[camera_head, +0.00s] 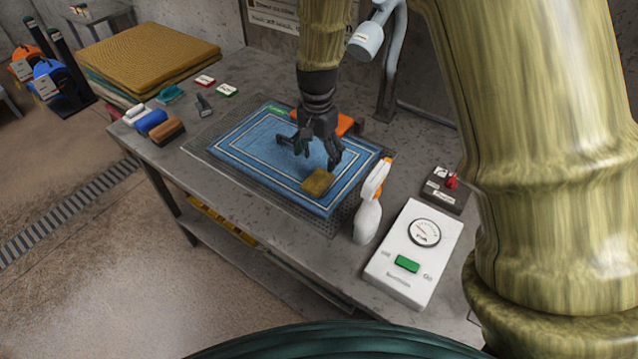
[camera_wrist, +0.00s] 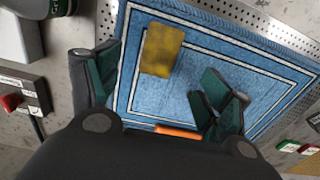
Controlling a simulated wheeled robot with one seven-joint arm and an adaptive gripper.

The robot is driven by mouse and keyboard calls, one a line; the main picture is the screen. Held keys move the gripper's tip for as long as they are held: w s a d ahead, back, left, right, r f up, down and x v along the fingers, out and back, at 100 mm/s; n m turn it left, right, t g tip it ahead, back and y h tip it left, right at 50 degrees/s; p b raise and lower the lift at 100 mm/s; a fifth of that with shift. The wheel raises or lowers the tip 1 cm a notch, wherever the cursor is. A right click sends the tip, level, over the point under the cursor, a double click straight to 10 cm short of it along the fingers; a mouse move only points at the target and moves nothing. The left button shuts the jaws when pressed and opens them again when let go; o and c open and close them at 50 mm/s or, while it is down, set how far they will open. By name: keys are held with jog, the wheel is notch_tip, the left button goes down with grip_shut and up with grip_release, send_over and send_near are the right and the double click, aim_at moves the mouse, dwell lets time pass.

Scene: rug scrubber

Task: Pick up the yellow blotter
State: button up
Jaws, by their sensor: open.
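The yellow blotter (camera_head: 318,182) is a small mustard-yellow block lying on the blue rug (camera_head: 237,149) near its front right part. In the wrist view the blotter (camera_wrist: 162,50) lies flat on the rug (camera_wrist: 190,97), ahead of my fingers and nearer the left one. My gripper (camera_head: 308,158) is open and empty above the rug, behind and a little left of the blotter. In the wrist view my gripper (camera_wrist: 158,88) shows its two fingers spread wide, with rug visible between them. The blotter is not between the fingertips and appears apart from them.
A white spray bottle (camera_head: 370,205) stands close to the blotter's right. A white gauge box (camera_head: 415,250) and a red-knobbed switch box (camera_head: 447,186) sit farther right. An orange object (camera_head: 345,122) lies behind my gripper. Brushes (camera_head: 152,122) and stacked rugs (camera_head: 148,60) are at left.

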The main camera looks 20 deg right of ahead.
jog(key=p, duration=0.1)
send_over(317, 180)
jog(key=shift+s+d+f, duration=0.1)
jog(key=shift+f, duration=1.05)
jog(key=shift+s+f, duration=0.1)
jog(key=shift+f, duration=1)
jog(key=shift+w+f+p, duration=0.15)
jog(key=shift+f+p, duration=1.15)
jog(key=shift+f, duration=1.25)
jog(key=c, duration=1)
